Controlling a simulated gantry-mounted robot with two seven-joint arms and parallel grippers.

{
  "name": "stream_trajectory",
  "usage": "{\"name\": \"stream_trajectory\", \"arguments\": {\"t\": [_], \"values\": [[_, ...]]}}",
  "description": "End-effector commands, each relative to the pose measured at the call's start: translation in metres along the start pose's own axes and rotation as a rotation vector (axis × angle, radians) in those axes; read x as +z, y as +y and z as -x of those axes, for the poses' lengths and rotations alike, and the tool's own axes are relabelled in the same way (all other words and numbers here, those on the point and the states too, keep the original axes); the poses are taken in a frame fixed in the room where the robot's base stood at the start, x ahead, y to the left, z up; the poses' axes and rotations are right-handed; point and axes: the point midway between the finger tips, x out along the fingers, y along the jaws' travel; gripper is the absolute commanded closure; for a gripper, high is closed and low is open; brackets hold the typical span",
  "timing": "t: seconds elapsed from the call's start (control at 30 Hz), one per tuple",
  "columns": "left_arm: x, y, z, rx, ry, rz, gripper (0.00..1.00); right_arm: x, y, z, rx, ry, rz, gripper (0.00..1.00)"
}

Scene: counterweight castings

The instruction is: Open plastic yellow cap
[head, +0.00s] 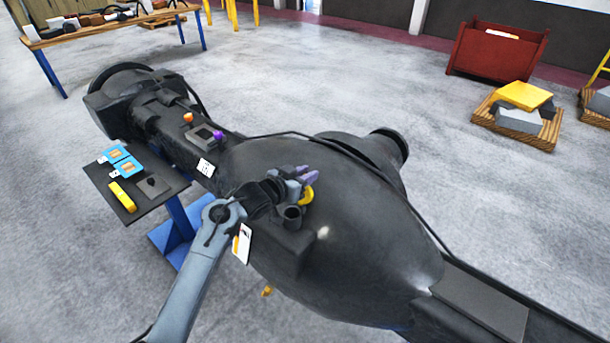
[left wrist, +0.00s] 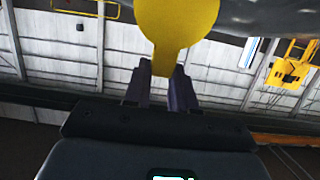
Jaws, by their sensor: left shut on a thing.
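The yellow cap (head: 306,195) shows as a curved yellow piece beside my left gripper (head: 305,176), just above a dark round port (head: 292,213) on the large black machine. The port's top looks uncovered. In the left wrist view the cap (left wrist: 180,22) is a round yellow disc with a narrow tab. The purple-grey fingers of my left gripper (left wrist: 163,82) are shut on this tab. I cannot tell whether the cap is still joined to the port. My right gripper is in neither view.
The black machine body (head: 350,220) fills the middle, with a dark cable across it. A small dark side table (head: 165,190) holds blue items (head: 120,162) and a yellow tool (head: 122,197). A red bin (head: 495,52) and a loaded pallet (head: 517,130) stand farther right on open floor.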

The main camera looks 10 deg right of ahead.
Motion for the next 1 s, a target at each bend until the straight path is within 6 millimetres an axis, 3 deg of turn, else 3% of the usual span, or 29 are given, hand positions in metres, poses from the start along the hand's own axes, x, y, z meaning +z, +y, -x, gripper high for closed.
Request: {"name": "stream_trajectory", "arguments": {"t": [0.03, 0.07, 0.2, 0.67, 1.0], "values": [[-0.003, 0.002, 0.000, 0.002, 0.007, -0.001, 1.00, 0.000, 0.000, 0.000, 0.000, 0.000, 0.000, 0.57], [-0.003, 0.002, 0.000, 0.002, 0.007, -0.001, 0.72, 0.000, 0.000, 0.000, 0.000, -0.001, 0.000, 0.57], [-0.002, 0.001, 0.000, 0.002, 0.004, -0.001, 0.50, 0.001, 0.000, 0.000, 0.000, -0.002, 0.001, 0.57], [0.000, 0.000, 0.004, 0.000, 0.001, 0.001, 0.49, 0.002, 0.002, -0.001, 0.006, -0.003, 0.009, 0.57], [0.002, -0.001, 0.039, -0.001, 0.002, 0.000, 0.49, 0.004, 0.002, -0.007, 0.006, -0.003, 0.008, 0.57]]}}
